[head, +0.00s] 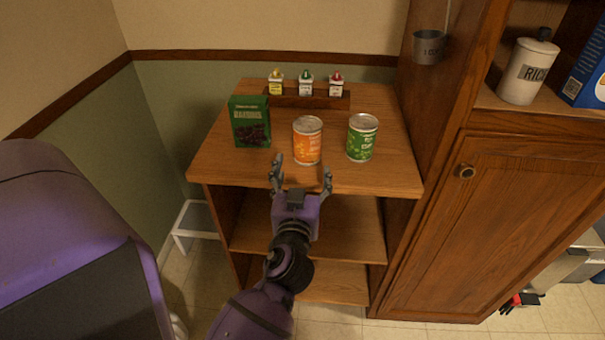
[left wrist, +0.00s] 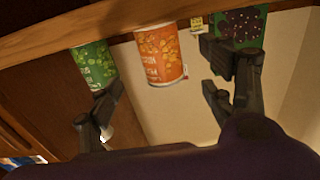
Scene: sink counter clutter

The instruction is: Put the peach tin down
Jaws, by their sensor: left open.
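The peach tin, an orange can (head: 307,140), stands upright on the wooden counter top (head: 385,180) near its front edge. It also shows in the left wrist view (left wrist: 161,56), where the picture is upside down. My left gripper (head: 300,177) is open and empty, just in front of the tin at the counter's front edge. Its fingers (left wrist: 160,95) are spread and apart from the tin in the left wrist view. My right gripper is not in view.
A green can (head: 362,138) stands right of the tin and a green raisin box (head: 250,122) left of it. Behind is a dark rack (head: 308,98) with small bottles. A tall wooden cabinet (head: 480,220) bounds the right side. Open shelves lie below the counter top.

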